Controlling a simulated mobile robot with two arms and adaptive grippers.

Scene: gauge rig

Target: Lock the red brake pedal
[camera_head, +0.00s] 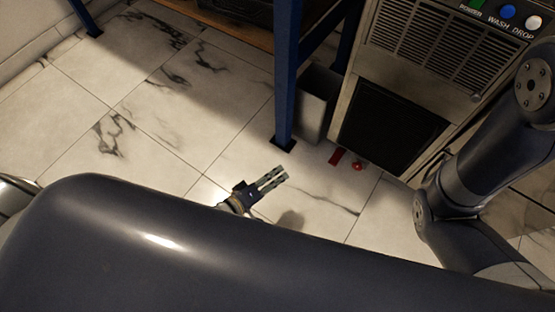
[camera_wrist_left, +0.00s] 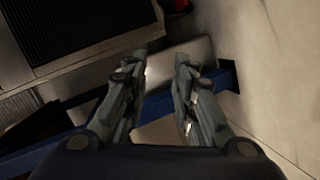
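Two small red parts sit low at the foot of the metal machine: a flat red piece (camera_head: 337,156) and a rounder red part (camera_head: 358,165) to its right. I cannot tell for sure which is the brake pedal. In the left wrist view, a bit of red (camera_wrist_left: 181,6) shows at the top edge, partly cut off. My left gripper (camera_head: 284,174) is low over the floor, left of the red parts and apart from them. Its fingers also show in the left wrist view (camera_wrist_left: 163,65), spread with an empty gap. My right gripper is not in view.
The machine (camera_head: 415,65) has a vent grille, a dark panel (camera_head: 388,128) and buttons on top. The marble floor (camera_head: 150,120) is clear at left.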

